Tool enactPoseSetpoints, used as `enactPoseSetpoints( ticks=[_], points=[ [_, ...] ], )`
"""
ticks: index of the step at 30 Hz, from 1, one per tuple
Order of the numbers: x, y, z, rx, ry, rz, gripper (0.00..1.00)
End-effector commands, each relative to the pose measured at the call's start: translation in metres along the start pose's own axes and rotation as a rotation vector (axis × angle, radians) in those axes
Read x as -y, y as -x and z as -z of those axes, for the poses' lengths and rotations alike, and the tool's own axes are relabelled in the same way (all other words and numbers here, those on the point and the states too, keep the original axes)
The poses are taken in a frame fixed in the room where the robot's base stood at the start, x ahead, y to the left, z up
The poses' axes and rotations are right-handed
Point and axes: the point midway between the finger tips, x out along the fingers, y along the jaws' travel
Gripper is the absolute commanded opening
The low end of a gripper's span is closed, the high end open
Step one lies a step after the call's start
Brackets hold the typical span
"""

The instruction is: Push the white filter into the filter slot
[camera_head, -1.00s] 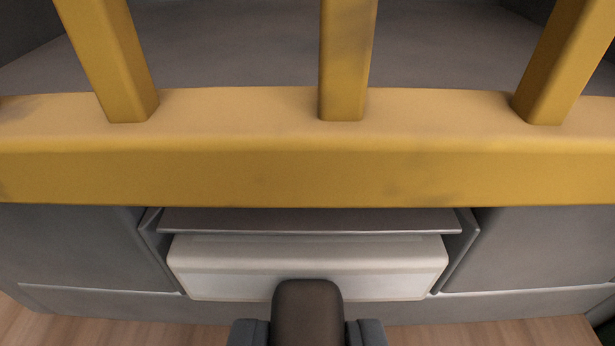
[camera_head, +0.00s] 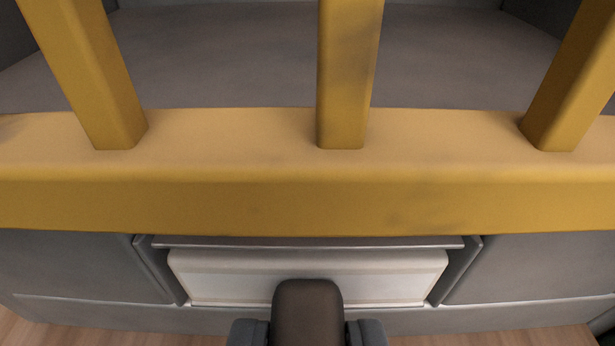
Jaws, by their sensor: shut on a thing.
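The white filter (camera_head: 230,277) is a wide pale block in the lower middle of the view. It sits between the side walls of the grey filter slot (camera_head: 300,242), under the slot's upper lip. A dark brown handle (camera_head: 307,312) stands up in front of the filter's middle. My gripper (camera_head: 307,334) is at the bottom edge, its grey fingers on both sides of this handle and shut on it. The filter's back is hidden inside the slot. How deep it sits cannot be told.
A thick yellow bar (camera_head: 220,205) crosses the whole view just above the slot, with yellow uprights (camera_head: 342,75) rising from it. Grey panels (camera_head: 70,267) flank the slot. Wooden floor (camera_head: 25,330) shows at the bottom corners.

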Motion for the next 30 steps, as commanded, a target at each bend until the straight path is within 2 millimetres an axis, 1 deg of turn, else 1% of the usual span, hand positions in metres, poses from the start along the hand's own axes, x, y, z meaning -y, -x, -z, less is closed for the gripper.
enactPoseSetpoints(
  ticks=[1,12,13,14,15,16,21,22,23,24,30],
  points=[
    [0.0020,-0.0016,-0.0076,0.014,-0.001,0.003,0.00],
    [0.0023,-0.0017,-0.0089,0.017,-0.002,0.003,0.00],
    [0.0023,-0.0017,-0.0090,0.017,-0.002,0.003,0.22],
    [0.0024,-0.0017,-0.0093,0.017,-0.002,0.003,0.31],
    [0.0024,-0.0017,-0.0091,0.017,-0.002,0.003,0.42],
    [0.0022,-0.0016,-0.0084,0.015,-0.002,0.003,0.45],
    [0.0013,-0.0009,-0.0051,0.009,-0.001,0.002,0.45],
    [0.0012,-0.0009,-0.0049,0.009,-0.001,0.002,0.48],
    [0.0011,-0.0008,-0.0045,0.008,-0.001,0.002,0.56],
    [0.0010,-0.0007,-0.0041,0.008,-0.001,0.001,0.67],
    [0.0006,-0.0004,-0.0028,0.005,-0.001,0.001,0.67]
  ],
)
